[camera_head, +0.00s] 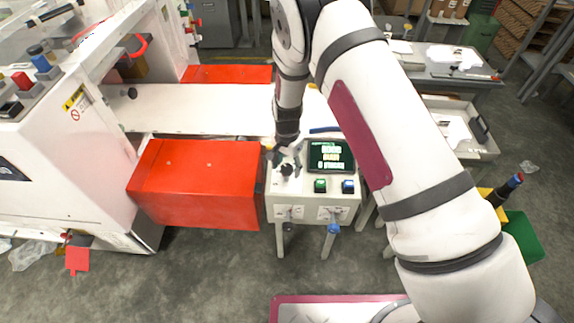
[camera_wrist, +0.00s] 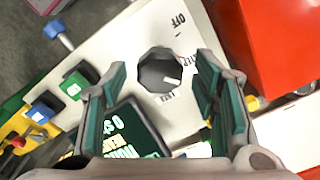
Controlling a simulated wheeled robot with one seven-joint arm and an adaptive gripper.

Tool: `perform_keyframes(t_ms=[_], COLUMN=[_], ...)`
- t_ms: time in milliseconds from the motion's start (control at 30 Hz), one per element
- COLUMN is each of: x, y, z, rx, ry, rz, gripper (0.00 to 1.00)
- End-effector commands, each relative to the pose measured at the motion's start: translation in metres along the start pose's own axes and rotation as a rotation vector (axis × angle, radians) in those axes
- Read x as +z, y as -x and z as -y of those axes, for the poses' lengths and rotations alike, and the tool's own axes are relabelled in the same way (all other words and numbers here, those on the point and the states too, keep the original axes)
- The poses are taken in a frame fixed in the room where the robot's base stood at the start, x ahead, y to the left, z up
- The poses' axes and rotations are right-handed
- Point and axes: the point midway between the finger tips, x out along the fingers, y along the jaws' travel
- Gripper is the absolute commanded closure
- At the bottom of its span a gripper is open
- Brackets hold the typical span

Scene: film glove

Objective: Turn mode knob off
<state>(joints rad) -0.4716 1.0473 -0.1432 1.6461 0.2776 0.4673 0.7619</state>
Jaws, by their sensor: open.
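The mode knob (camera_head: 286,171) is a dark round knob on the white control panel (camera_head: 284,189), left of the display. In the wrist view the knob (camera_wrist: 157,71) carries a white pointer mark toward the lower right. The printed word OFF (camera_wrist: 179,24) stands above and right of it, and another label below is hard to read. The pointer is not on OFF. My gripper (camera_wrist: 161,68) is open, with one finger on each side of the knob and visible gaps. In the head view my gripper (camera_head: 286,157) is just above the knob; contact cannot be told.
A lit display (camera_head: 330,155), a green button (camera_head: 320,186) and a blue button (camera_head: 348,186) sit right of the knob. A red box-shaped cover (camera_head: 195,185) stands close on the left. A blue-topped handle (camera_head: 332,230) projects below the panel.

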Motion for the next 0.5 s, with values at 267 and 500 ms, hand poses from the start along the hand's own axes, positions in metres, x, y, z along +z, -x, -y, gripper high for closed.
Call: perform_keyframes(t_ms=[267,500], x=[0.0002,0.0002], y=[0.0001,0.0001], z=[-0.0001,-0.0001], rx=[0.0,0.001], ry=[0.0,0.003], rz=[0.0,0.001], gripper=[0.8,0.94])
